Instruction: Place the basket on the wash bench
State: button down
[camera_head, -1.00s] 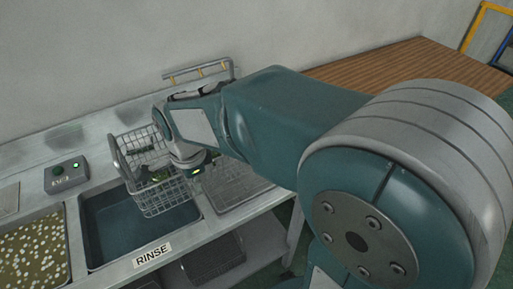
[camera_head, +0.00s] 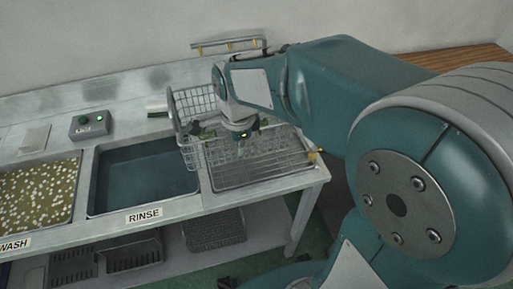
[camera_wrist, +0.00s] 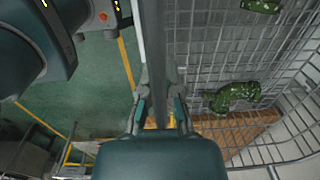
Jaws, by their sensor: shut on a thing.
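The wire basket (camera_head: 187,148) hangs from my gripper above the bench, where the rinse basin meets the wire rack. It looks tilted, and its underside is partly hidden, so I cannot tell whether it touches anything. My gripper (camera_wrist: 160,100) is shut on a bar of the basket, whose mesh fills the right of the wrist view (camera_wrist: 225,55). Green pieces (camera_wrist: 235,97) lie inside. The metal wash bench (camera_head: 190,208) runs along the wall. It has a speckled wash basin (camera_head: 38,195), a blue rinse basin (camera_head: 140,178) and a ribbed rack (camera_head: 265,172).
A grey control box (camera_head: 92,124) with a green light stands behind the basins. A wall rail (camera_head: 228,46) is above the bench. Dark crates (camera_head: 215,228) sit on the lower shelf. A brown wooden surface (camera_head: 490,54) is at the far right.

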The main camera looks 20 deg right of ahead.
aim_at(256, 141)
jog(key=d, duration=0.1)
jog(key=w+d+f, duration=0.1)
jog(key=d, duration=0.1)
jog(key=w+d+f, duration=0.1)
jog(key=shift+w+d, duration=0.2)
jog(key=shift+d, duration=0.1)
jog(key=f, duration=0.1)
jog(key=w+d+f, duration=0.2)
jog(key=shift+d+f, duration=0.25)
jog(key=shift+f, duration=0.05)
jog(key=shift+w+a+f, duration=0.25)
jog(key=shift+a+f, duration=0.05)
jog(key=shift+f, duration=0.2)
jog(key=f, duration=0.3)
jog(key=shift+w+d+f, duration=0.15)
jog(key=shift+d, duration=0.1)
jog(key=shift+d+f, duration=0.1)
jog(key=shift+d, duration=0.3)
jog(key=c, duration=0.8)
grip_release()
jog(key=shift+a+f, duration=0.1)
jog(key=shift+a, duration=0.35)
jog(key=shift+d, duration=0.15)
